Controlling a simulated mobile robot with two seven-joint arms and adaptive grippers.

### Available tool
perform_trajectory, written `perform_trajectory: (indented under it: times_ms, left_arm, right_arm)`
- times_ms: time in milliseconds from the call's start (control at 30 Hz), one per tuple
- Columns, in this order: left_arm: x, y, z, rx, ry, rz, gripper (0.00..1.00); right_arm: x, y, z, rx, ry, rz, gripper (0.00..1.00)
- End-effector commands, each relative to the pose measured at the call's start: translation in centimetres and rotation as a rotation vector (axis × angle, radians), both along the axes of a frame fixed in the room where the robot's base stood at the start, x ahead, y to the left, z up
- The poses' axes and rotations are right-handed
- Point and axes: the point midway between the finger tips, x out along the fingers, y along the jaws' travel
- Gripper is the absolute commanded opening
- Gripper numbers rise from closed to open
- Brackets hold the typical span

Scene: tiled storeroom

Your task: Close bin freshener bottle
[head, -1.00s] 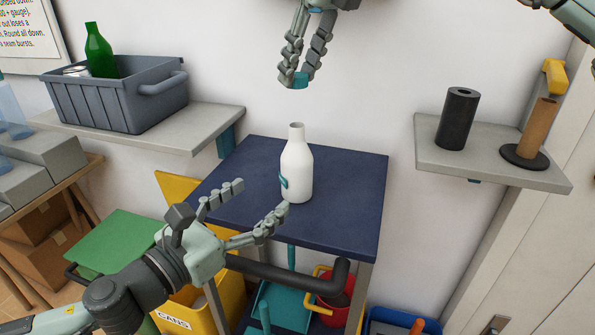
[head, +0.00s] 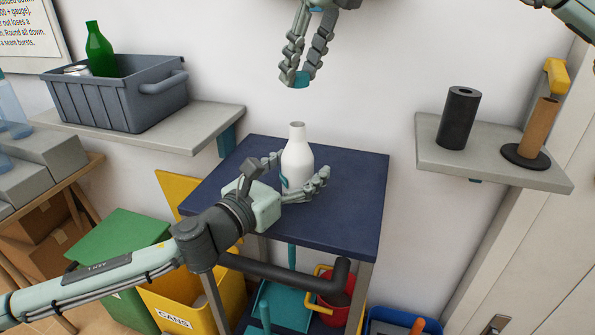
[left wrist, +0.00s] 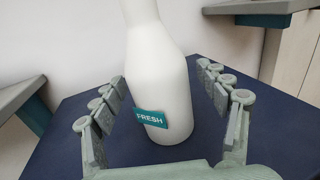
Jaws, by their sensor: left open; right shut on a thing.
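The white freshener bottle (head: 297,160) stands upright and uncapped on the dark blue table top (head: 345,190). In the left wrist view the bottle (left wrist: 162,75) carries a teal label reading FRESH; its top is cut off there. My left gripper (head: 298,176) is open, with its fingers on either side of the bottle's lower body. In the left wrist view gaps show between both fingers (left wrist: 155,110) and the bottle. My right gripper (head: 301,78) hangs high above the bottle, shut on a teal cap (head: 300,82). The cap is well apart from the bottle neck.
A grey crate (head: 110,100) with a green bottle (head: 99,50) sits on the left shelf. The right shelf (head: 490,165) holds a black roll (head: 458,118) and a brown tube on a stand (head: 537,130). Bins stand below. The table around the bottle is clear.

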Motion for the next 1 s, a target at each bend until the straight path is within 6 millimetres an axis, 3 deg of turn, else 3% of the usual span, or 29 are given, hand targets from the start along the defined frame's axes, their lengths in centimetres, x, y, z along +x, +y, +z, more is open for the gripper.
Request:
perform_trajectory:
  times_ms: [133, 733, 867, 1000]
  left_arm:
    - [0.0, 0.0, 0.0, 0.0, 0.0, 0.0, 0.75]
    - [0.0, 0.1, 0.0, 0.0, 0.0, 0.0, 0.0]
    - [0.0, 0.1, 0.0, 0.0, 0.0, 0.001, 0.0]
    - [0.0, 0.1, 0.0, 0.0, 0.0, 0.001, 0.0]
  right_arm:
    - [0.0, 0.0, 0.0, 0.0, 0.0, 0.0, 0.21]
    - [0.0, 0.0, 0.0, 0.0, 0.0, 0.0, 0.21]
    - [0.0, 0.0, -0.2, -0.001, 0.001, 0.0, 0.21]
    - [0.0, 0.0, -1.5, 0.0, 0.002, -0.001, 0.21]
